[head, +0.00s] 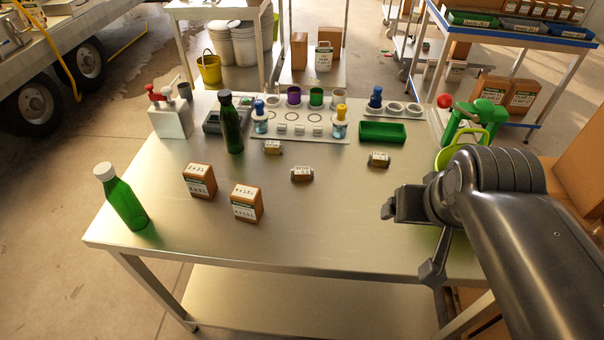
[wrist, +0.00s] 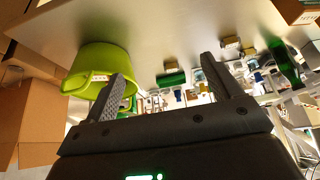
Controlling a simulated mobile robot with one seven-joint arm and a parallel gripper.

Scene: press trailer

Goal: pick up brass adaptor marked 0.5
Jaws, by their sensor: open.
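Three small brass adaptors with white labels lie apart on the steel table: one at the back left (head: 273,148), one in the middle (head: 302,175) and one at the right (head: 379,160). Their label figures are too small to read, so I cannot tell which is marked 0.5. My gripper (head: 410,240) is open and empty over the table's right side, to the right of and nearer than all three. In the wrist view my gripper's two fingers (wrist: 162,70) stand wide apart with nothing held between them.
A lime green bucket (wrist: 88,68) is near my gripper. Green bottles (head: 124,198) (head: 231,125) and brown boxes (head: 200,180) (head: 247,203) stand left on the table (head: 320,230). The front middle is clear.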

